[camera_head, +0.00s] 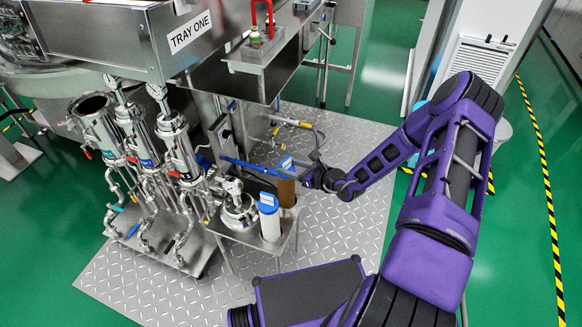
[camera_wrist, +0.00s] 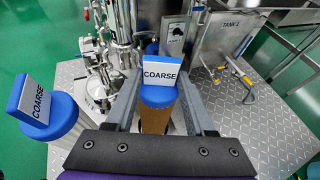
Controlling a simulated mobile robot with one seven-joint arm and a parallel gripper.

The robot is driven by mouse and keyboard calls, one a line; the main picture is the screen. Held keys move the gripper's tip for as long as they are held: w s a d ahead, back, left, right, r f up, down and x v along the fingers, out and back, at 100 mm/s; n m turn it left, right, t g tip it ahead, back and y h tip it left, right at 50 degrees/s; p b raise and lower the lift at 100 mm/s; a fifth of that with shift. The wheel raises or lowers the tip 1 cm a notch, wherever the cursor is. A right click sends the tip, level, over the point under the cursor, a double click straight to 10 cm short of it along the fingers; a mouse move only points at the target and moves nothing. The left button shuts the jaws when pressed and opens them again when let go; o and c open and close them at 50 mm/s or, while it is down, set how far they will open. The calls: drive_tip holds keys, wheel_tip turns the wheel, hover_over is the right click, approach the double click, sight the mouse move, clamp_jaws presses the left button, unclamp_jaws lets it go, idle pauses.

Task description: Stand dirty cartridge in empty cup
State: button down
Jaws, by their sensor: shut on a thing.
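The dirty cartridge (camera_wrist: 154,120) is a brown cylinder with a blue cap and a COARSE tag. It also shows in the head view (camera_head: 287,191), upright over the right rear of the small steel stand (camera_head: 247,238). My gripper (camera_wrist: 159,75) is shut on it just below the cap; it also shows in the head view (camera_head: 299,176). The cartridge's lower end is hidden, so I cannot tell whether it is inside a cup. A white cartridge (camera_head: 269,222) with a blue cap stands at the stand's front; its COARSE tag (camera_wrist: 35,102) shows at left in the wrist view.
Three steel housings (camera_head: 137,135) with pipes and valves stand left of the stand; the nearest-left one looks open-topped. A steel lidded vessel (camera_head: 238,211) sits close beside the cartridges. The TRAY ONE machine (camera_head: 190,33) rises behind. The diamond-plate floor (camera_head: 335,225) to the right is clear.

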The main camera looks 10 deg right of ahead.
drive_tip(key=shift+c, duration=1.3)
unclamp_jaws()
drive_tip(key=shift+s+d+r, duration=0.1)
drive_tip(key=shift+d+r, duration=0.05)
drive_tip(key=shift+r, duration=0.1)
drive_tip(key=p+v, duration=0.1)
drive_tip(key=v, duration=1)
drive_tip(key=shift+s+d+p, duration=0.15)
drive_tip(key=shift+s+p, duration=0.15)
drive_tip(key=shift+p, duration=0.05)
drive_tip(key=shift+w, duration=0.1)
